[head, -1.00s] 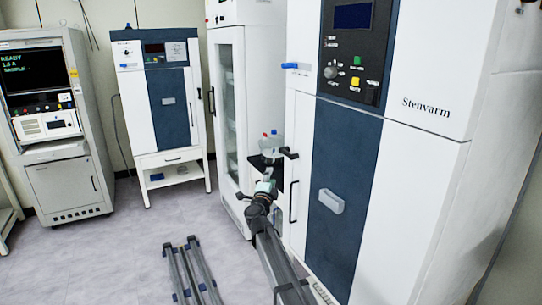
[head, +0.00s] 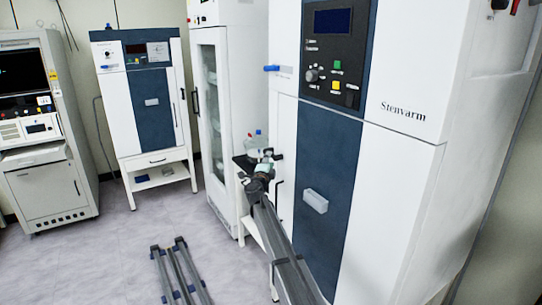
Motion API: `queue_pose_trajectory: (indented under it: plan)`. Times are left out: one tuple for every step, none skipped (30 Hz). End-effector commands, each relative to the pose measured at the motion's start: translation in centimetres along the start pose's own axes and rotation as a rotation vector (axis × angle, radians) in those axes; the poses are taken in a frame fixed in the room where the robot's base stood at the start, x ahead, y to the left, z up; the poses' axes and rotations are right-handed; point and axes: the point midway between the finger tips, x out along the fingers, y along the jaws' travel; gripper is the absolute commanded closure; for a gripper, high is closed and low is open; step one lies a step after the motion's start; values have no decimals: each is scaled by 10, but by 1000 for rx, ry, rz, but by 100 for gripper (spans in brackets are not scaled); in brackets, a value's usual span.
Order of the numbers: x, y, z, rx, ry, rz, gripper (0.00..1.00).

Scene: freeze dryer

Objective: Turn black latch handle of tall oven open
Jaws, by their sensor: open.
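The tall oven (head: 392,175) marked "Stenvarm" stands at the right, white with a dark blue panel. Its black latch handle (head: 277,156) sticks out at the left edge of the door, below a blue lever. My gripper (head: 268,159) is open and beside the latch handle, at about the same height in the picture. Gripper and latch overlap in this view, so I cannot tell whether they touch or whether the latch is between the fingers.
A blue lever (head: 271,68) is above the latch. A grey-white block handle (head: 315,201) is on the oven's blue panel. A glass-door cabinet (head: 212,110) stands left of the oven. Bottles (head: 257,140) stand behind my gripper. The floor (head: 110,245) at the left is open.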

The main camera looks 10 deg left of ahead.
Motion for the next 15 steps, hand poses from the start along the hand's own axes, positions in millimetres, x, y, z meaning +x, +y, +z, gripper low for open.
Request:
queue_pose_trajectory:
  plan:
    - [12,-1,1,-1,1,0,52]
    - [16,-1,1,-1,1,0,52]
    - [20,-1,1,-1,1,0,52]
    - [24,-1,1,-1,0,0,52]
    - [26,-1,1,-1,0,0,52]
    - [29,-1,1,-1,0,0,52]
    - [31,0,1,-1,0,0,52]
    - [33,0,1,-1,0,0,52]
    - [34,0,1,-1,-1,0,52]
    - [35,0,1,0,-1,0,52]
    - [36,0,1,0,-1,0,52]
    - [36,0,0,0,-1,0,52]
    - [36,0,0,0,-1,0,52]
    - [36,0,0,0,-1,0,52]
    - [36,0,0,0,-1,0,52]
